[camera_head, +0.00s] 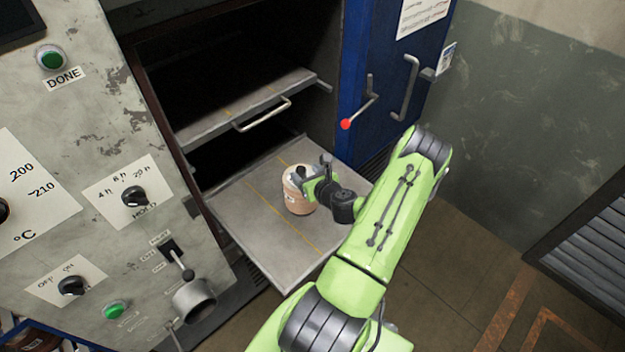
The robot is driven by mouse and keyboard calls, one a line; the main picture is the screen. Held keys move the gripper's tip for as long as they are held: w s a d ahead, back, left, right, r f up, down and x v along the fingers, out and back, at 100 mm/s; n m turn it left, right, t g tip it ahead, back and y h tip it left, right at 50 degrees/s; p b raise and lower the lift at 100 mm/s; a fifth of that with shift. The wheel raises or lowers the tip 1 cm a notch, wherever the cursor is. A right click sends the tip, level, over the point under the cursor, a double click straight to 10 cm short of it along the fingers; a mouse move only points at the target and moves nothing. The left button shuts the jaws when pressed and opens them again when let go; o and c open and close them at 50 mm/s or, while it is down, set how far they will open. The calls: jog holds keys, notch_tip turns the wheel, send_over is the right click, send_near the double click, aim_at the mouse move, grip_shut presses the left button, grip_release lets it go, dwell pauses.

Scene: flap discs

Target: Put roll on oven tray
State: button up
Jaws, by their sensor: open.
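A tan roll (299,196) stands upright on the lower oven tray (245,222), which is pulled out of the oven. The roll is near the middle of the tray, close to a yellow line. My gripper (303,177) is at the roll's upper right side, over the tray. It is open, with its fingers close to the roll's top; whether they touch it I cannot tell. My arm reaches in from the lower right and hides the tray's right corner.
An upper tray (250,105) with a handle sits in the oven above the lower one. The blue oven door (385,75) stands open at the right, with a red-tipped lever (346,124). A control panel (85,170) is at the left. The front of the lower tray is bare.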

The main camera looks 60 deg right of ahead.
jog(key=v, duration=0.6)
jog(key=w+a+r+n+g+y, duration=0.1)
jog(key=w+a+r+n+y, duration=0.25)
jog(key=a+n, duration=0.5)
jog(key=w+a+r+n+g+y, duration=0.2)
jog(key=w+a+r+n+y, duration=0.15)
jog(key=a+n, duration=0.5)
jog(key=w+a+r+n+g+y, duration=0.15)
jog(key=a+r+n, duration=0.25)
jog(key=a+n, duration=0.4)
jog(key=s+a+r+n+g+h, duration=0.1)
jog(key=s+a+r+n, duration=0.3)
jog(key=s+r+n, duration=0.2)
jog(key=s+a+r+n+h, duration=0.1)
jog(key=s+a+r+n, duration=0.4)
jog(key=s+n, duration=0.4)
jog(key=shift+s+r+n+g+b, duration=0.3)
jog(key=shift+r+n+g, duration=0.05)
jog(key=shift+r+n, duration=0.5)
